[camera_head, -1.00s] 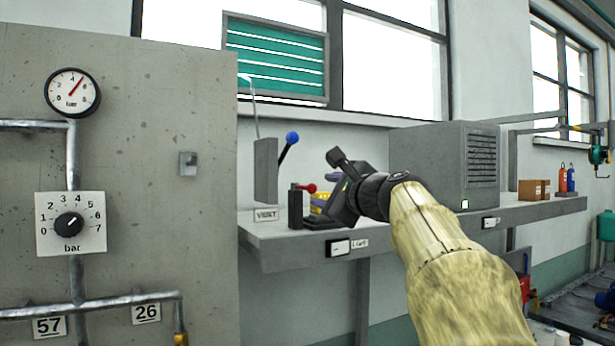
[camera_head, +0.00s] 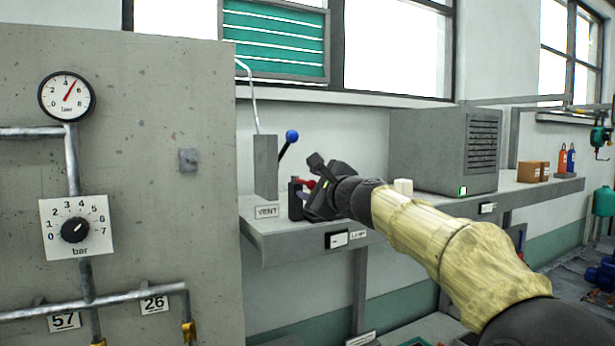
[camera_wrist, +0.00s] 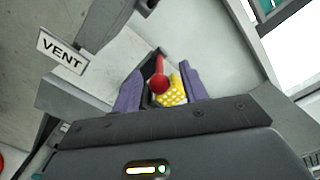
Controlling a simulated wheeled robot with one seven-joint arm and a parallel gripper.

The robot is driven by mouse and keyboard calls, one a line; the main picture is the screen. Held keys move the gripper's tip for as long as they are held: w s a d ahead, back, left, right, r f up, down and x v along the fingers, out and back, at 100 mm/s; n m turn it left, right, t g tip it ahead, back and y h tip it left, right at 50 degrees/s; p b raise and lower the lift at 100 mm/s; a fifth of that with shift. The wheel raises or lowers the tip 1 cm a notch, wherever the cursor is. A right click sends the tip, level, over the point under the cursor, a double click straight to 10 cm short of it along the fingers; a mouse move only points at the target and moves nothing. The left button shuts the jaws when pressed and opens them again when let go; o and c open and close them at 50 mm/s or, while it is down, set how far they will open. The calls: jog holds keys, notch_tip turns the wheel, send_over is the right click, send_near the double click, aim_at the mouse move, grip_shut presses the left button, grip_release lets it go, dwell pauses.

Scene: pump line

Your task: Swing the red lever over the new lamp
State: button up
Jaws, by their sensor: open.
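The red lever (camera_head: 306,183) rises from a dark block (camera_head: 294,199) on the grey shelf and is partly hidden by my gripper (camera_head: 318,190). In the wrist view the lever's red ball (camera_wrist: 159,84) and arm show between the two purple fingers of my gripper (camera_wrist: 160,80). The fingers stand apart and open; I cannot tell if either touches the lever. A yellow dotted piece (camera_wrist: 174,92), perhaps the lamp, lies beside the ball, close to the right finger. In the head view it is hidden behind my gripper.
A grey upright plate (camera_head: 265,165) and a blue-knobbed lever (camera_head: 291,137) stand left of my gripper above the VENT label (camera_head: 267,211). A switch (camera_head: 337,239) with a label is on the shelf's front. A grey cabinet (camera_head: 435,150) stands to the right.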

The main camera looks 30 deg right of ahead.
jog(key=shift+w+f+p, duration=0.1)
jog(key=shift+w+p, duration=0.35)
jog(key=shift+w, duration=0.55)
grip_shut()
